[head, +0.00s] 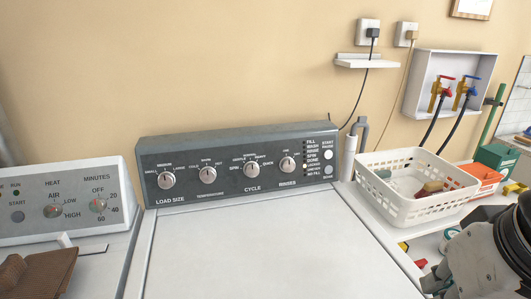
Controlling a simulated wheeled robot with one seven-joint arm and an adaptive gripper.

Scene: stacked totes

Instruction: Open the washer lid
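The washer lid (270,250) is a flat white panel in the lower middle of the head view, lying shut on top of the washer. Its front edge is cut off by the bottom of the frame. Behind it stands the washer's dark grey control panel (240,170), with several silver knobs for load size, temperature, cycle and rinses. Part of my arm shows at the lower right corner, to the right of the lid and apart from it. My gripper's fingertips are not in view.
A white basket (412,204) with small items stands right of the washer, next to an orange tray (480,178). A dryer control panel (65,202) and brown cloth (38,272) are at left. Wall taps (455,90) and hoses are behind the basket. Space above the lid is clear.

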